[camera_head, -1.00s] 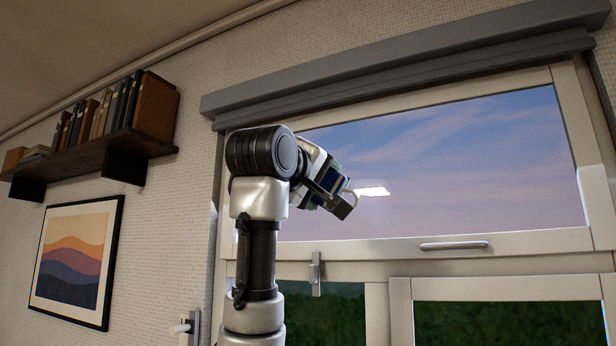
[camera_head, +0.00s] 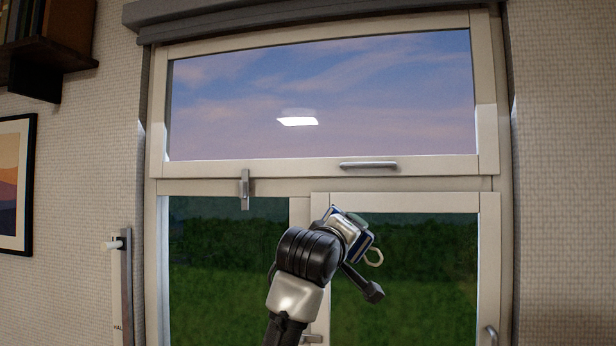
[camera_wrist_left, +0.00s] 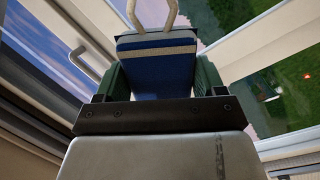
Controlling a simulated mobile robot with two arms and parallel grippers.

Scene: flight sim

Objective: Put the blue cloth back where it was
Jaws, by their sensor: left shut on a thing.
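The blue cloth (camera_wrist_left: 155,72) is a flat blue piece with a cream stripe and a cream loop at its far end. In the left wrist view it sits between the green finger pads of my left gripper (camera_wrist_left: 163,82), which is shut on it. In the head view my left gripper (camera_head: 358,238) is held up in front of the window, below the top pane's handle. Only blue edges of the cloth and its pale loop show there, partly hidden by the gripper. My right gripper is in neither view.
The window frame (camera_head: 235,188) fills the middle, with a bar handle (camera_head: 368,165) and a latch (camera_head: 245,190). A lever with a pale knob (camera_head: 114,245) is on the left wall. A picture (camera_head: 15,185) and a shelf (camera_head: 48,60) are further left.

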